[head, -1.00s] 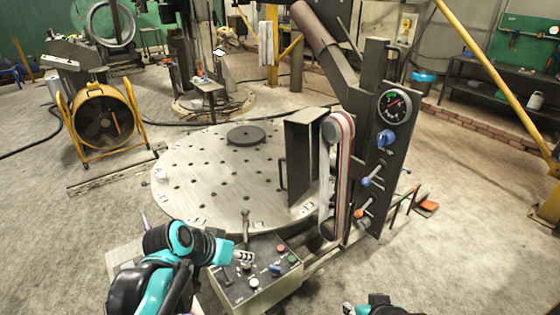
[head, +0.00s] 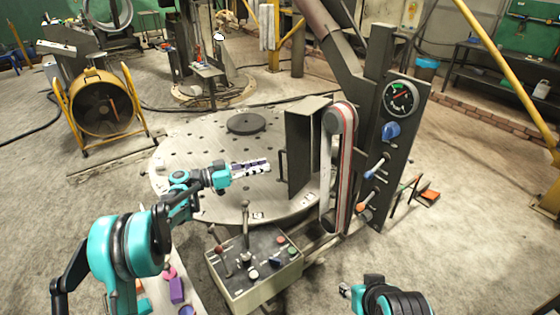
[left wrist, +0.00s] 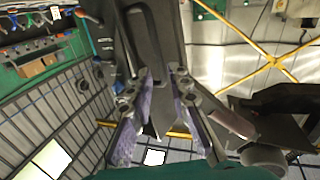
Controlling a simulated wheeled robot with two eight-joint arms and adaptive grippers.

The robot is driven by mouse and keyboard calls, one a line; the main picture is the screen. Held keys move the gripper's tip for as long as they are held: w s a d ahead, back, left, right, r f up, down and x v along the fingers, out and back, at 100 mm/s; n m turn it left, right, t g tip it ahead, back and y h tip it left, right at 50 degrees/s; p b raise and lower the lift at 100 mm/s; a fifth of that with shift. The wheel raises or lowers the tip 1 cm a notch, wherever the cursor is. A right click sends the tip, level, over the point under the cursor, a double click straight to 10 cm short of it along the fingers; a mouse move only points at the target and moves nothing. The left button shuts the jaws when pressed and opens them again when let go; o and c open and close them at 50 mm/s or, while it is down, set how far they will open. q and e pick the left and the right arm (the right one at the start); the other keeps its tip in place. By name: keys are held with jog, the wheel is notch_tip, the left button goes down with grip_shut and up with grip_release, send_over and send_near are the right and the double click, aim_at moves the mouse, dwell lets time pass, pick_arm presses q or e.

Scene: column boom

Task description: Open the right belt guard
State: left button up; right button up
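The belt guard (head: 302,150) is a dark grey upright metal panel with a handle (head: 282,165) on its left edge. It stands left of the red-and-white belt (head: 343,165), whose face is exposed. My left gripper (head: 264,166) is over the round table, pointing right, a short way left of the handle and apart from it. In the left wrist view its two purple-padded fingers (left wrist: 160,75) are spread with nothing between them. A dark panel with a long loop (left wrist: 155,35) shows ahead.
The perforated round table (head: 200,150) bears a dark disc (head: 246,123). A control box (head: 252,270) with levers and buttons stands in front. A dark column (head: 398,150) with a gauge (head: 401,97) and knobs is right of the belt. A yellow fan (head: 100,105) stands far left.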

aim_at(280, 161)
pick_arm(q)
jog(key=b+x, duration=0.1)
jog(key=x, duration=0.6)
jog(key=shift+d, duration=0.25)
grip_shut()
